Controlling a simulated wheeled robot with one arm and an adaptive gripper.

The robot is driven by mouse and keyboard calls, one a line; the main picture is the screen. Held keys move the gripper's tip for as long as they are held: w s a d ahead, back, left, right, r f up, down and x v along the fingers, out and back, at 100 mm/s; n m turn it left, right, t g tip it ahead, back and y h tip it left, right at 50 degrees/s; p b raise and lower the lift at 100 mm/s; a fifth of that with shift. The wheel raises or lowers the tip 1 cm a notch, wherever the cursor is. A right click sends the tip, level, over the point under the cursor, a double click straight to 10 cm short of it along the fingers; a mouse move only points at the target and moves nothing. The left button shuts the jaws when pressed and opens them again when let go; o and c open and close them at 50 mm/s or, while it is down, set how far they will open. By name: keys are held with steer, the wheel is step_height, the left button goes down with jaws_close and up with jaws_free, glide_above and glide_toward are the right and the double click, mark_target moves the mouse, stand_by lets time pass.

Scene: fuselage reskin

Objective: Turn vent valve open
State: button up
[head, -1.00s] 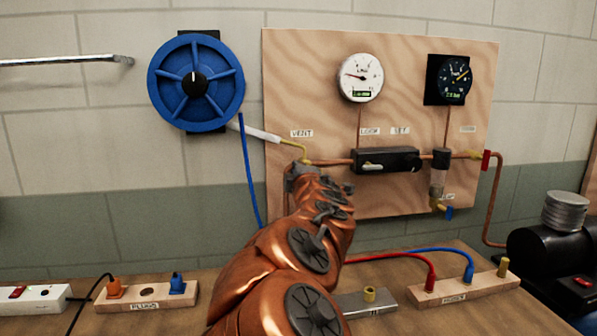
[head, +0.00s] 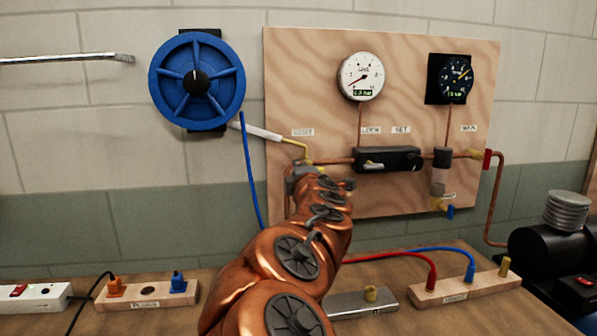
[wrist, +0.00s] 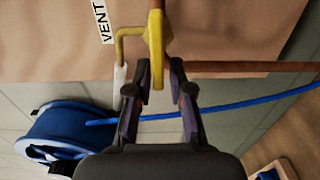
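The vent valve's yellow lever (wrist: 155,45) shows in the wrist view beside a bent yellow tube and the VENT label (wrist: 104,22). In the head view the yellow tube (head: 300,148) shows at the board's left edge, and my arm largely hides the lever. My gripper (wrist: 160,75) is at the lever, with one finger on each side of its lower end. The fingers are apart, with a visible gap on the right side; contact on the left is unclear. It also shows in the head view (head: 303,172), at the left end of the copper pipe.
The plywood board (head: 310,80) carries a white gauge (head: 361,77), a dark gauge (head: 455,78) and a black regulator block (head: 388,160). A blue hose reel (head: 196,82) hangs left, its blue hose (wrist: 240,107) passing behind my fingers. Plug blocks and leads sit on the bench below.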

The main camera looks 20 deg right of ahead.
steer(key=shift+o, duration=0.9)
steer(key=shift+s, duration=0.1)
steer(key=s+a, duration=0.2)
steer(key=s, duration=0.9)
steer(key=shift+s+a, duration=0.15)
steer(key=shift+s, duration=0.2)
